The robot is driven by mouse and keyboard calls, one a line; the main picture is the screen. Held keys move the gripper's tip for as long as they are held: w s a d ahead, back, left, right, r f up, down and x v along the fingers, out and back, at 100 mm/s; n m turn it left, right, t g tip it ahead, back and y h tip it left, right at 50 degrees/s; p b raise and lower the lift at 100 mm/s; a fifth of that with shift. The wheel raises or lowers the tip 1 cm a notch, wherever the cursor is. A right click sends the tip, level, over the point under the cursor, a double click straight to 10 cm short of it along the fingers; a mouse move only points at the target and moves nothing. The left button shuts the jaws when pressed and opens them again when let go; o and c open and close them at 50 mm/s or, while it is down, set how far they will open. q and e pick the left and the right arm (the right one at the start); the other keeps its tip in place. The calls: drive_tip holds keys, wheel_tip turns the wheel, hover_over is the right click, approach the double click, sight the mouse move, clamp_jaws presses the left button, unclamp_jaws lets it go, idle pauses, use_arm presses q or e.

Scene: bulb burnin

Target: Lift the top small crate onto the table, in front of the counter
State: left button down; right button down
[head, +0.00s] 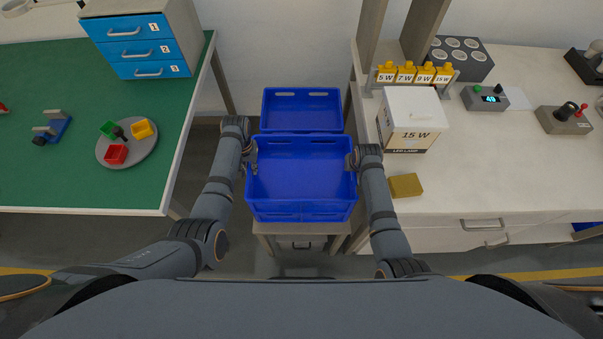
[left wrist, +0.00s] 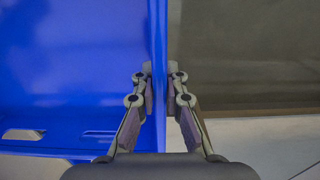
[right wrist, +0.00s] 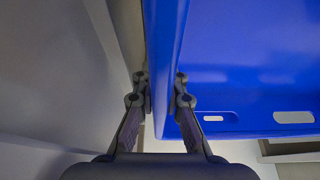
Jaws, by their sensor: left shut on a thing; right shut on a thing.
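The blue small crate (head: 301,207) is level and looks empty inside, between my two arms in the middle of the head view. My left gripper (head: 252,160) is shut on its left wall; in the left wrist view the blue wall (left wrist: 159,60) runs between the fingers. My right gripper (head: 352,160) is shut on its right wall, which also shows between the fingers in the right wrist view (right wrist: 163,50). What lies directly beneath the crate is mostly hidden. The white table (head: 530,170) is on the right, with a small grey device with a lit display (head: 484,98) on it.
Another blue crate (head: 302,95) stands just behind. A wooden stand (head: 276,228) shows below. On the table are a white 15 W box (head: 411,113), a yellow block (head: 405,186) and a joystick box (head: 563,119). A green table (head: 50,180) stands left. The table's front right is clear.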

use_arm(q)
drive_tip(key=shift+r, duration=0.15)
use_arm(e)
drive_tip(key=shift+r, duration=0.1)
